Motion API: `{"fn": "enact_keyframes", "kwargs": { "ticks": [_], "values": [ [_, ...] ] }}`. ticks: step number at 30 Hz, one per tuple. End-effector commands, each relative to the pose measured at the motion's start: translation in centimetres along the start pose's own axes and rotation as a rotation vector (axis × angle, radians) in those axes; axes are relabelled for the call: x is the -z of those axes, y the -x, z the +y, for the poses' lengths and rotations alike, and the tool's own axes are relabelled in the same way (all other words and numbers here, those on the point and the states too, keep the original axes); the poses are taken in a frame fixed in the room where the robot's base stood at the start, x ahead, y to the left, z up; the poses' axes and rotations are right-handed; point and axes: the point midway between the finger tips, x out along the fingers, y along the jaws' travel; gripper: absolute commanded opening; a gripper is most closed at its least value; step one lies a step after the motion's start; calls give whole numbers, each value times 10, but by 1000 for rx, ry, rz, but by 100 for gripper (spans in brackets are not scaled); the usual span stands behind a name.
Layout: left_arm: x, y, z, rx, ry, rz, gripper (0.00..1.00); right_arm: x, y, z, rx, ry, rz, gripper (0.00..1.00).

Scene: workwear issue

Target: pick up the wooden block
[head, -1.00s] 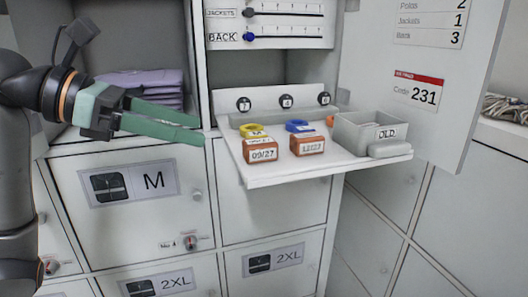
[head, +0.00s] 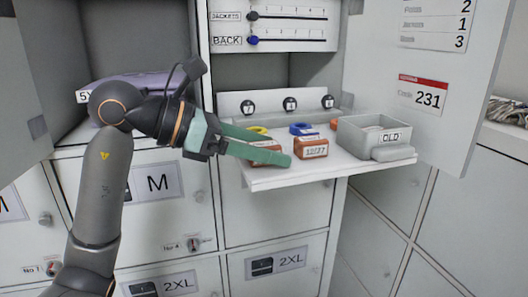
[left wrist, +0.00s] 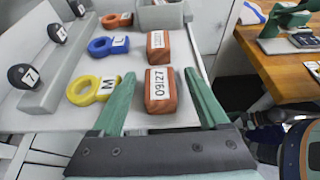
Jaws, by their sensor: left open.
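Two reddish-brown wooden blocks stand on the white pull-out shelf (head: 330,172). The nearer block, dated 09/27 (left wrist: 160,92), lies between the fingers of my left gripper (head: 279,148) in the left wrist view. In the head view this block (head: 266,146) is largely hidden behind the near green finger. My left gripper (left wrist: 158,74) is open, with a gap between the block and each finger. The other block (head: 311,147), whose label ends in 27, stands clear to the right; it also shows in the left wrist view (left wrist: 158,47). My right gripper is not in view.
A yellow ring tag (left wrist: 88,90), a blue ring tag (left wrist: 107,46) and an orange one (left wrist: 114,20) lie behind the blocks. A grey bin marked OLD (head: 372,136) stands at the shelf's right. An open locker door (head: 425,130) flanks it.

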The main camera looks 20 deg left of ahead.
Motion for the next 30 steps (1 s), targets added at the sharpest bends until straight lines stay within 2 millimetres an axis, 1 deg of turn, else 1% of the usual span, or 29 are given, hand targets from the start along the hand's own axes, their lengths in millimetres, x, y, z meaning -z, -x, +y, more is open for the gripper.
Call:
{"fn": "enact_keyframes", "kwargs": {
  "ticks": [6, 7, 27, 30],
  "values": [
    [0, -1, 0, 0, 1, 0, 78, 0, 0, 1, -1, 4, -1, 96],
    [0, -1, 0, 0, 1, 0, 75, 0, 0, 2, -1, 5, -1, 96],
    [0, -1, 0, 0, 1, 0, 0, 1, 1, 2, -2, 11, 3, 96],
    [0, -1, 0, 0, 1, 0, 0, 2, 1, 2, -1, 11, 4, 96]
  ]
}}
